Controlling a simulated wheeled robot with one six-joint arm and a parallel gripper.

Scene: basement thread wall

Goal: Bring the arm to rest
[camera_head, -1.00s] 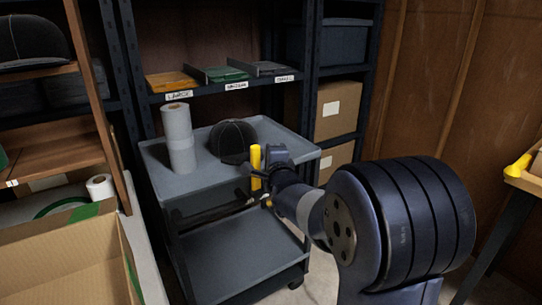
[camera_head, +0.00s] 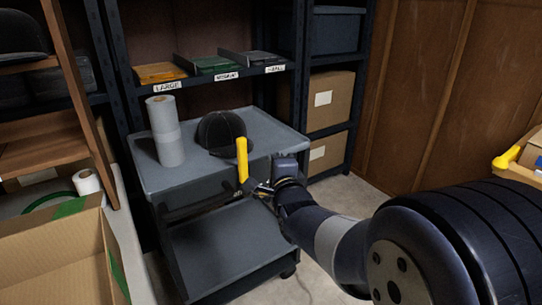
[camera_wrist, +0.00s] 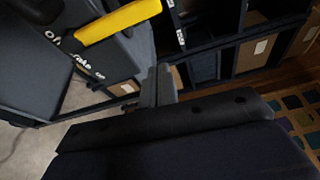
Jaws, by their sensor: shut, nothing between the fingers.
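My gripper (camera_wrist: 158,84) is shut and empty in the wrist view, its two dark fingers together. In the head view my gripper (camera_head: 285,166) is at the front right of the grey cart (camera_head: 265,135), just right of a yellow lever (camera_head: 242,160). The lever stands nearly upright, tilted slightly, at the cart's front edge. In the wrist view the yellow lever (camera_wrist: 118,21) lies left of the fingers, with a visible gap. White lettering including "brake" shows beside it. My arm reaches in from the lower right.
A plastic roll (camera_head: 165,132) and a dark cap (camera_head: 221,132) rest on the cart. Shelves with trays (camera_head: 210,65) stand behind, cartons (camera_head: 329,100) at right. An open cardboard box (camera_head: 60,255) is at lower left. Floor shows right of the cart.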

